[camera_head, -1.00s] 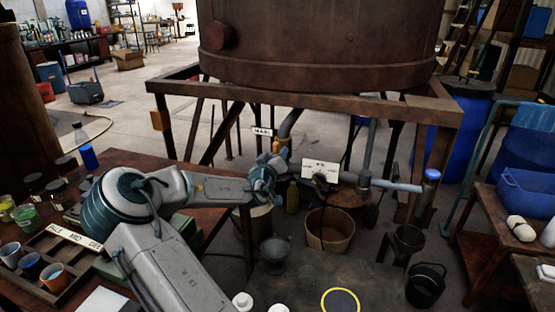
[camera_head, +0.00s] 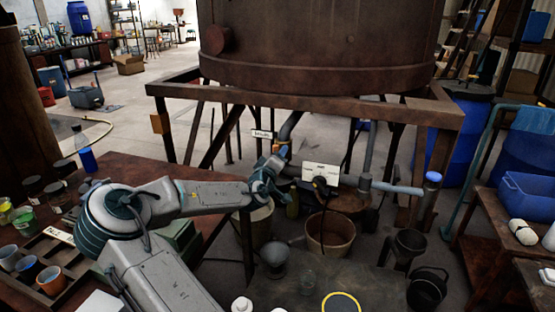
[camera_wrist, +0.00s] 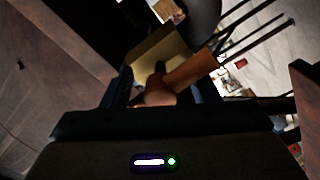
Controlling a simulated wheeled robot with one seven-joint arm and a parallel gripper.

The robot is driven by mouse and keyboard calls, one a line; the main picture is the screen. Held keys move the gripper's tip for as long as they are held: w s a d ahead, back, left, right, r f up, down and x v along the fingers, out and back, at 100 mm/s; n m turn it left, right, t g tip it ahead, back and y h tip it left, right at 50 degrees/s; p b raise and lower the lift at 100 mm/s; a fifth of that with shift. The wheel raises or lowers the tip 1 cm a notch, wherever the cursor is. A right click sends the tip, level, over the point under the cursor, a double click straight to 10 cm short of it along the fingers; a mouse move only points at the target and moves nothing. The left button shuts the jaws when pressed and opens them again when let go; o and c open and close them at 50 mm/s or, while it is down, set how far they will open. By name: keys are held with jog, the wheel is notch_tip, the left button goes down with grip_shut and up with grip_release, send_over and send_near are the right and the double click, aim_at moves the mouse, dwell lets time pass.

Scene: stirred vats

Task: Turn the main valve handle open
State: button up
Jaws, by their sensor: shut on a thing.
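My gripper (camera_head: 281,156) is by the pipework under the big rusty vat, beneath the small white label that seems to read MAIN (camera_head: 262,134). In the wrist view my gripper (camera_wrist: 164,82) has its two dark blue fingers on either side of an orange-brown valve handle (camera_wrist: 191,71). It is shut on this handle, which slants up to the right beyond the fingers. In the head view the handle is mostly hidden by my wrist and is too small to make out. How far the valve is turned cannot be told.
A grey pipe (camera_head: 398,188) runs right from the valve area, past a white sign (camera_head: 322,172). A wooden tub (camera_head: 330,236) and a grey bucket (camera_head: 275,252) stand below. The vat's frame beam (camera_head: 300,99) passes above my gripper. A brown table (camera_head: 130,172) stands at left.

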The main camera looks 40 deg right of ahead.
jog(key=shift+f, duration=0.1)
jog(key=o, duration=0.9)
jog(key=v, duration=1.4)
jog(key=shift+d, duration=0.15)
